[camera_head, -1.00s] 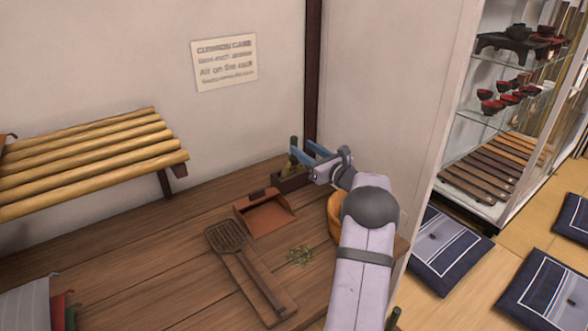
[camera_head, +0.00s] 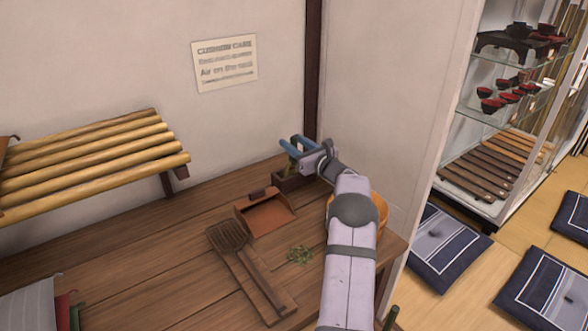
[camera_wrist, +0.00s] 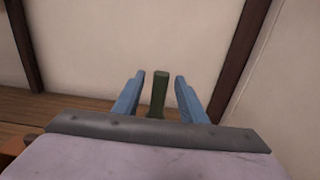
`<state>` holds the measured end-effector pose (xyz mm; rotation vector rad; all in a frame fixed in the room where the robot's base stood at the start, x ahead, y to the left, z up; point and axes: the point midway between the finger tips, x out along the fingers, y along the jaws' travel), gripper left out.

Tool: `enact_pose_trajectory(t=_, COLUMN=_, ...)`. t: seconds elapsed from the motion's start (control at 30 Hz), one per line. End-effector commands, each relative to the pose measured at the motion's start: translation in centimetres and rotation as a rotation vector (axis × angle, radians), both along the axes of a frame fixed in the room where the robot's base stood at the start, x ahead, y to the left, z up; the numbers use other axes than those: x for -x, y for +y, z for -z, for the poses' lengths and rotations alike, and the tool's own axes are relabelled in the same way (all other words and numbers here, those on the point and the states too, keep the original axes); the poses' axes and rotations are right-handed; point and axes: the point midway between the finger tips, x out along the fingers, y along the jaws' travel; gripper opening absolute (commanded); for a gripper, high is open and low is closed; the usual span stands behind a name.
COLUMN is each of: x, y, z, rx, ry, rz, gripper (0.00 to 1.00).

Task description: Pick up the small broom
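A dark green upright handle, which appears to be the small broom (camera_wrist: 158,93), stands between the two blue fingers of my gripper (camera_wrist: 160,76) in the wrist view. The fingers are apart, with a visible gap on each side of the handle. In the head view my gripper (camera_head: 290,143) is at the back of the wooden table, over a small dark wooden box (camera_head: 286,184). The fingers mostly cover the handle there, and the broom's lower end is hidden.
An orange-brown dustpan (camera_head: 266,214) lies just in front of the box. A slotted wooden tool (camera_head: 230,240) rests on a board nearby, beside a small green pile (camera_head: 300,255). An orange tub (camera_head: 381,207) is partly behind my arm. A bamboo rack (camera_head: 90,160) stands left; walls close the back.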

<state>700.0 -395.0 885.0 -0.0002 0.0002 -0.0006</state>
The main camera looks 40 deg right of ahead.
Motion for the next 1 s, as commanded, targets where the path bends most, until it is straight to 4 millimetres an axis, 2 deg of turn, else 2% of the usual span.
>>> enact_pose_trajectory(t=0.17, x=0.0, y=0.0, z=0.0, rx=0.0, ry=0.0, rz=0.0, gripper=0.38)
enact_pose_trajectory(t=0.2, x=0.0, y=0.0, z=0.0, rx=0.0, ry=0.0, rz=0.0, gripper=0.36)
enact_pose_trajectory(t=0.33, x=0.0, y=0.0, z=0.0, rx=0.0, ry=0.0, rz=0.0, gripper=0.05)
enact_pose_trajectory(t=0.37, x=0.0, y=0.0, z=0.0, rx=0.0, ry=0.0, rz=0.0, gripper=0.0)
enact_pose_trajectory(t=0.77, x=0.0, y=0.0, z=-0.5, rx=0.001, ry=-0.002, rz=-0.001, gripper=0.0)
enact_pose_trajectory(t=1.0, x=0.0, y=0.0, z=-3.5, rx=0.004, ry=-0.004, rz=0.0, gripper=0.0)
